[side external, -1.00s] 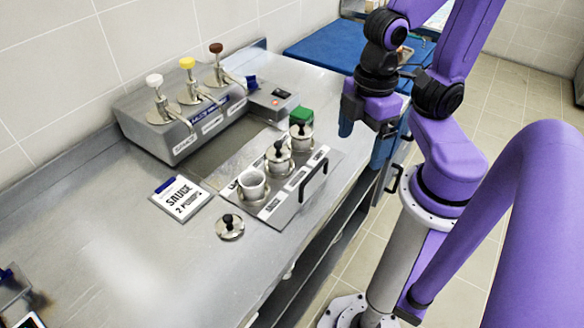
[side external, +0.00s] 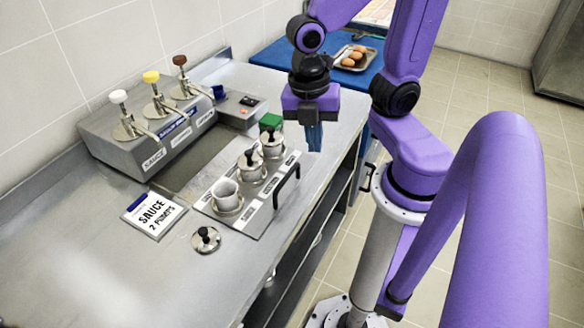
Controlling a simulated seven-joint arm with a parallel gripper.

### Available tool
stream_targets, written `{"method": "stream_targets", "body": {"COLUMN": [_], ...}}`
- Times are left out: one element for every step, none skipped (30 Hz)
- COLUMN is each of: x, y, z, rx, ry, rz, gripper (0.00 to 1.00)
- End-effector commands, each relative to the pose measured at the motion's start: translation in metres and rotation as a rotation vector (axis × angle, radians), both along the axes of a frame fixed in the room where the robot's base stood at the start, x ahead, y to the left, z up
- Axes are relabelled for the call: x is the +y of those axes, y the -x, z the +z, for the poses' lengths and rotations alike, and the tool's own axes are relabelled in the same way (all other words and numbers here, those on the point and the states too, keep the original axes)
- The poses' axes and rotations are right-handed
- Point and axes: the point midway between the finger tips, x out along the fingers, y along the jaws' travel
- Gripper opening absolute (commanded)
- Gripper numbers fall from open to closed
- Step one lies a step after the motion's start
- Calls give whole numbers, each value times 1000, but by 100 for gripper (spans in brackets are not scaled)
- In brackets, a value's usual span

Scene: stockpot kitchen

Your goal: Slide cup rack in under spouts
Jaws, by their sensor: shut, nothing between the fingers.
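The cup rack (side external: 244,226) is a flat metal tray with a black upright handle (side external: 287,184) on its front right edge. It holds an open cup (side external: 226,197) at the near end and two lidded cups (side external: 251,166) (side external: 271,143) behind it. The rack sits in front of the pump dispenser (side external: 153,158), whose spouts (side external: 146,132) point out over the counter recess; the cups are outside the spouts. My gripper (side external: 315,138) is shut and empty, pointing down above the counter's front edge, beyond the handle and apart from it.
A loose lid with a black knob (side external: 206,239) lies left of the rack. A "SAUCE 2 PUMPS" card (side external: 153,214) lies near the dispenser. A green block (side external: 270,121) stands behind the far cup. A tray of eggs (side external: 354,58) sits on the blue surface (side external: 270,57).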

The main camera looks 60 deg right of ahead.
Motion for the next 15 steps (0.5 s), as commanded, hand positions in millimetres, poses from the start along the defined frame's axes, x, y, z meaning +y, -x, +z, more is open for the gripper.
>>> {"method": "stream_targets", "body": {"x": [-1,-1,-2,-2,-3,-3,-3,-4,-4,-5,-5,-6,-6,-7,-7], "y": [-4,-5,-8,-10,-12,-14,-16,-18,-20,-22,-24,-26,-28,-29,-31], "z": [-1,-2,-3,-3,-4,-4,-5,-5,-6,-6,-7,-8,-8,-9,-10], "rx": [18,29,43,53,63,77,87,97,112,122,132,144,154,162,174], "ry": [-4,-8,-15,-20,-27,-36,-45,-54,-66,-76,-87,-102,-115,-128,-146], "rz": [66,112,173,217,262,322,365,410,470,514,560,618,661,704,764], "gripper": [0,0,0,0,0,0,0,0,0,0,0,0,0,0,0]}}
